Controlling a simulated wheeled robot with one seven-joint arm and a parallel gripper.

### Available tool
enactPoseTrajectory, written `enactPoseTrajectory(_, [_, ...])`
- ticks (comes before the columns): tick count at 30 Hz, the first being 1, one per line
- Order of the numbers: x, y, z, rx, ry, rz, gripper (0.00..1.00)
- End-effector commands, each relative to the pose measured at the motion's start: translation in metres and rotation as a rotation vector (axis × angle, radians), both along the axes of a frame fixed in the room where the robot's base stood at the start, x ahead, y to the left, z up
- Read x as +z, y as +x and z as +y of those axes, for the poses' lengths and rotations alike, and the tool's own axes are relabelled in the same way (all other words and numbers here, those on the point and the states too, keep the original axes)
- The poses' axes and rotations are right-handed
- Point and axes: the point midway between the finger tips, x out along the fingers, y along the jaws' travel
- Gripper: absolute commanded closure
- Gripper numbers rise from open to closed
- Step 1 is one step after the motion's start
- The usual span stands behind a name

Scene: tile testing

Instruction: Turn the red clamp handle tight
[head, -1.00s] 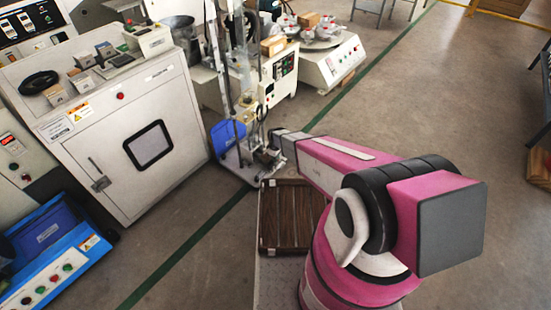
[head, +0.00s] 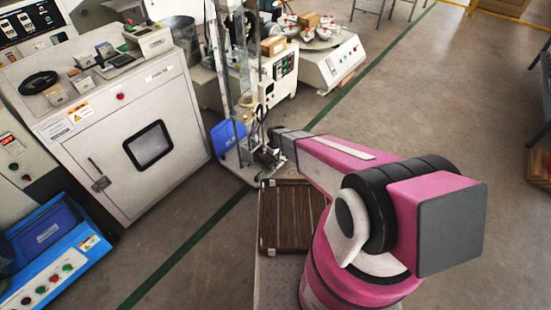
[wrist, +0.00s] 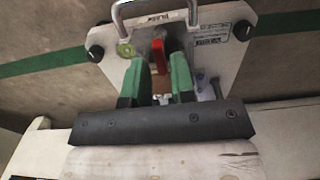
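The red clamp handle (wrist: 159,57) shows in the wrist view as a small upright red bar in front of a pale metal plate (wrist: 215,72). My gripper (wrist: 157,64) has two green fingers, spread apart, reaching toward the plate from below. In the head view my gripper (head: 266,157) is small and dark beside the stand's base, and the handle cannot be made out.
A metal bar handle (wrist: 155,14) crosses the plate's top, with black knobs at its corners. In the head view a tall stand (head: 235,95) and a blue panel (head: 228,138) are close to my gripper. A white cabinet (head: 125,140) stands left; open floor lies right.

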Motion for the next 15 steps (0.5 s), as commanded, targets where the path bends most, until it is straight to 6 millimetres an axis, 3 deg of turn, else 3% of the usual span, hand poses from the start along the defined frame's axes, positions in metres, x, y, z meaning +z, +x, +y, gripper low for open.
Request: enactPoseTrajectory(15, [0.046, -0.001, 0.000, 0.000, 0.000, 0.000, 0.77])
